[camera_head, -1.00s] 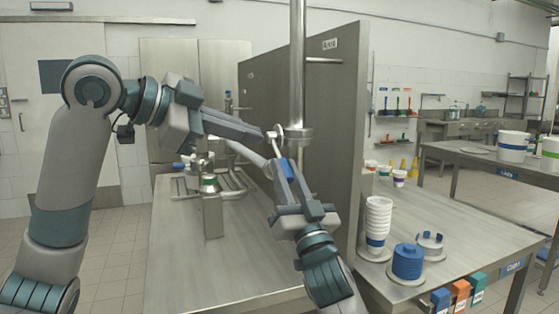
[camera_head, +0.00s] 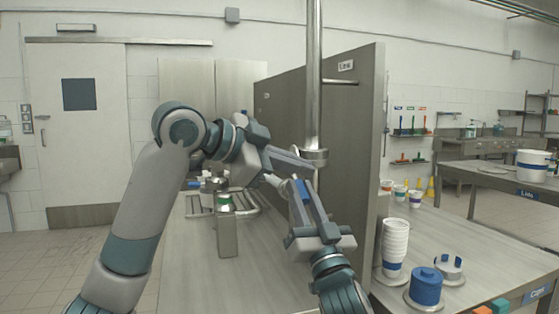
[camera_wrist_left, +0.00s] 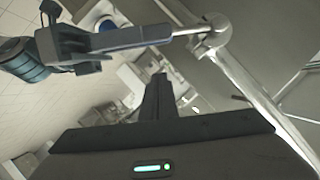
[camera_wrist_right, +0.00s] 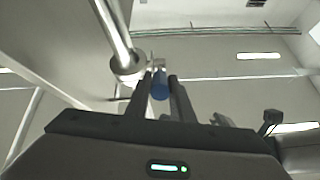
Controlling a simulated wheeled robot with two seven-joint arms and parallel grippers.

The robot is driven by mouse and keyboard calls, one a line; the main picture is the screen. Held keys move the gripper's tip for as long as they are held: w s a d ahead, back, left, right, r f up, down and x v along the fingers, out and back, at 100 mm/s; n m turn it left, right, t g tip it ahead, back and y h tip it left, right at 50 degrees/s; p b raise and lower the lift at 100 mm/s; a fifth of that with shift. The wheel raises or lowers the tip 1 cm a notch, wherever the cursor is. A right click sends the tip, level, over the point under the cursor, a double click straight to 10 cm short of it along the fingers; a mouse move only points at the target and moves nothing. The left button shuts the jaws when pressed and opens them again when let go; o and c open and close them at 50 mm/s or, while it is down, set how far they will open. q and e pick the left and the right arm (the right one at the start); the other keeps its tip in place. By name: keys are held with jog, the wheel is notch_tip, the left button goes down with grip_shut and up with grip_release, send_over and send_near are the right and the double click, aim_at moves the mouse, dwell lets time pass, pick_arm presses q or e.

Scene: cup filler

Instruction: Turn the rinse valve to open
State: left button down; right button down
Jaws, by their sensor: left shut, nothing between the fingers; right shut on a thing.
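The rinse valve's metal collar (camera_head: 314,157) sits on an upright steel pipe (camera_head: 314,80) beside a grey partition. Its blue handle (camera_head: 303,188) hangs below the collar, in line with my right gripper. In the right wrist view the blue handle (camera_wrist_right: 160,86) lies between the fingers of my right gripper (camera_wrist_right: 159,88), which is shut on it.
The grey partition (camera_head: 345,130) stands close to the pipe. A steel counter (camera_head: 270,285) with a small post (camera_head: 227,235) lies under my arms. Right of the partition are stacked white cups (camera_head: 395,245) and a blue cylinder (camera_head: 426,286). The counter's front is clear.

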pick_arm(q)
jog(key=shift+w+a+f, duration=0.15)
jog(key=shift+w+f, duration=0.5)
jog(key=shift+f, duration=0.3)
jog(key=shift+w+a+f, duration=0.1)
jog(key=shift+w+f, duration=0.55)
jog(key=shift+f, duration=0.25)
